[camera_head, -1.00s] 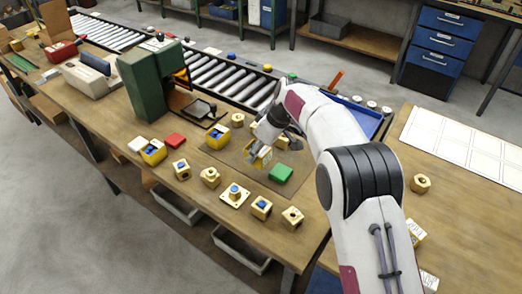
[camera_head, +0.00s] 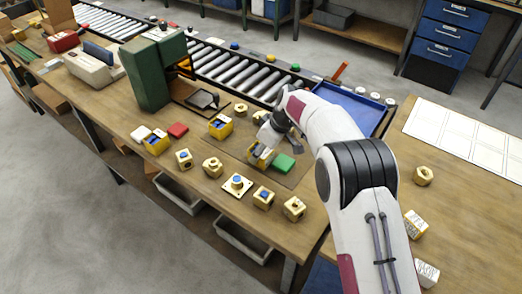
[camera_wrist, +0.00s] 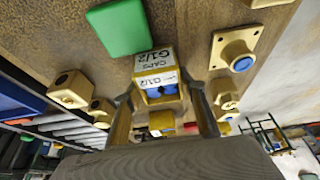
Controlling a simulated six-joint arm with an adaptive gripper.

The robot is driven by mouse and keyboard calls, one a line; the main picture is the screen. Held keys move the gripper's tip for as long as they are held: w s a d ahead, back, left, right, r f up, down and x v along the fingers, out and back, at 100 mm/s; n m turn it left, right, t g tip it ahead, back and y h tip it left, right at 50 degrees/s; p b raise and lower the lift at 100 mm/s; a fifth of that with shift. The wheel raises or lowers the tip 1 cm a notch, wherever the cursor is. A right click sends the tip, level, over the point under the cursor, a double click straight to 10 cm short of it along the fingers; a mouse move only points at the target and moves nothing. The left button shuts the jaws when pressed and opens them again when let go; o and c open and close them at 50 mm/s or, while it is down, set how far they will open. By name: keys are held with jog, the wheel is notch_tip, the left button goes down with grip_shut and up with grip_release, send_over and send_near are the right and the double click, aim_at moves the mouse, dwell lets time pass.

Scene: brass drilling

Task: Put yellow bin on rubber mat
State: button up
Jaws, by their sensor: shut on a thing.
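My gripper (camera_head: 264,143) is shut on a yellow bin (camera_head: 260,156) with blue contents. In the wrist view the same bin (camera_wrist: 161,98) shows between the two fingers (camera_wrist: 163,115), with white "CAPS G1/2" labels facing up in the picture. The dark rubber mat (camera_head: 239,142) lies flat on the wooden bench, and the held bin appears over it. I cannot tell whether the bin's base touches the mat. A green block (camera_head: 284,164) sits close to the right of the bin and also shows in the wrist view (camera_wrist: 118,27).
Another yellow bin (camera_head: 221,127) stands near the mat's left side, and a third (camera_head: 157,142) stands farther left. Several brass fittings, including a flanged one (camera_head: 237,186), line the front. A green machine (camera_head: 150,75) and roller conveyor (camera_head: 235,70) stand behind.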

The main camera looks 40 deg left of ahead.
jog(key=shift+f, duration=0.15)
jog(key=o, duration=1.1)
jog(key=shift+o, duration=0.2)
jog(key=shift+v, duration=3.95)
jog(key=shift+a, duration=0.15)
